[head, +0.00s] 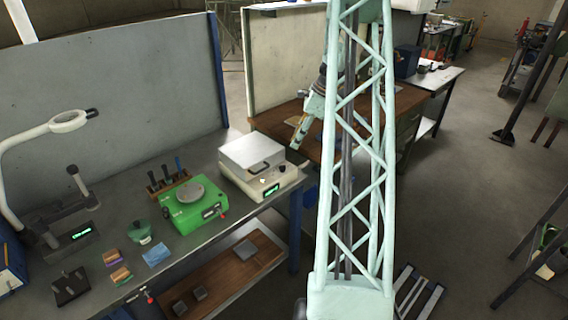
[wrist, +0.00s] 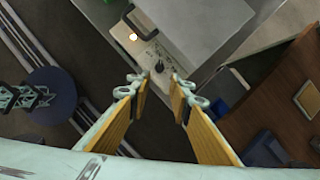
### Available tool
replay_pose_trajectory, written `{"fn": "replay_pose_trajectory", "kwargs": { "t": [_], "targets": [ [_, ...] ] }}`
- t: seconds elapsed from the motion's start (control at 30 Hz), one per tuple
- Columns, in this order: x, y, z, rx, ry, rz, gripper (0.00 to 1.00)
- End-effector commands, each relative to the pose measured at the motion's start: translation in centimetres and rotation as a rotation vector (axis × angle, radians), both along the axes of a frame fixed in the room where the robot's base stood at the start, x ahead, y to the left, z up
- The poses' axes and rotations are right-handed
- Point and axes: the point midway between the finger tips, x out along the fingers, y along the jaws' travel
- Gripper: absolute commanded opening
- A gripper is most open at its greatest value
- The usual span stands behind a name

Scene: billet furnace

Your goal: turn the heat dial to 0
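The billet furnace (head: 252,152) is a white box with a grey lid at the right end of the left bench. Its front panel (wrist: 146,50) shows at the top of the wrist view. A small dark knob (wrist: 159,67), likely the heat dial, sits on that panel beside a pale round light or button (wrist: 133,37). The dial's setting is too small to read. My gripper (wrist: 158,86) is open and empty, its yellow-padded fingers apart with the knob between and beyond the tips. In the head view my gripper (head: 299,134) hangs right of the furnace, apart from it.
A green hot-plate-like device (head: 194,208) stands left of the furnace on the grey bench (head: 110,205). A dark handle (wrist: 138,19) stands out on the furnace above the panel. A brown-topped bench (head: 270,122) lies behind. Floor is free in front of the furnace.

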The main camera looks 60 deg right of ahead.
Motion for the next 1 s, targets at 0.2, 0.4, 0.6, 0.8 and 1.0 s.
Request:
{"fn": "replay_pose_trajectory", "kwargs": {
  "t": [0.2, 0.4, 0.6, 0.8, 1.0],
  "targets": [
    [0.0, 0.0, 0.0, 0.0, 0.0, 0.0, 0.19],
    [0.1, 0.1, -0.2, 0.0, 0.0, 0.001, 0.19],
    [0.4, 0.3, -1.1, 0.001, 0.001, 0.003, 0.19],
    [1.0, 0.6, -2.8, 0.002, 0.001, 0.001, 0.19],
    [1.8, 1.1, -5.1, 0.001, 0.002, 0.002, 0.19]
  ]
}}
